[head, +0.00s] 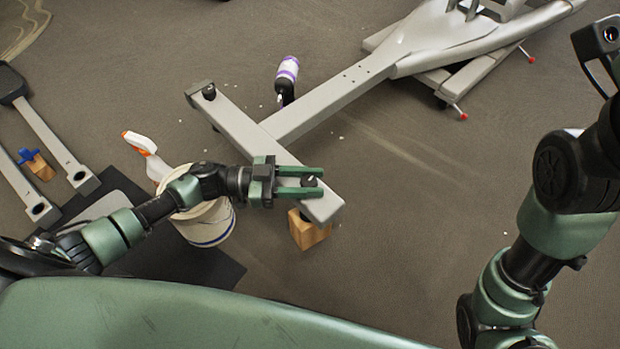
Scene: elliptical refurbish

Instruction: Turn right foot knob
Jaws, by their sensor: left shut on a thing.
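A grey elliptical frame (335,103) lies on the floor, with a grey crossbar (240,125) at its near end. A black foot knob (309,181) sits on the crossbar's near right end, and another black knob (209,92) sits at its far left end. My left gripper (310,182) reaches in from the left, over the near right end, shut with its green fingers on either side of the near knob. The fingers hide part of that knob. My right arm rises along the right edge, and its fingers do not show.
A wooden block (308,231) is under the crossbar's near end. A purple-labelled bottle (287,70) lies beside the frame.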

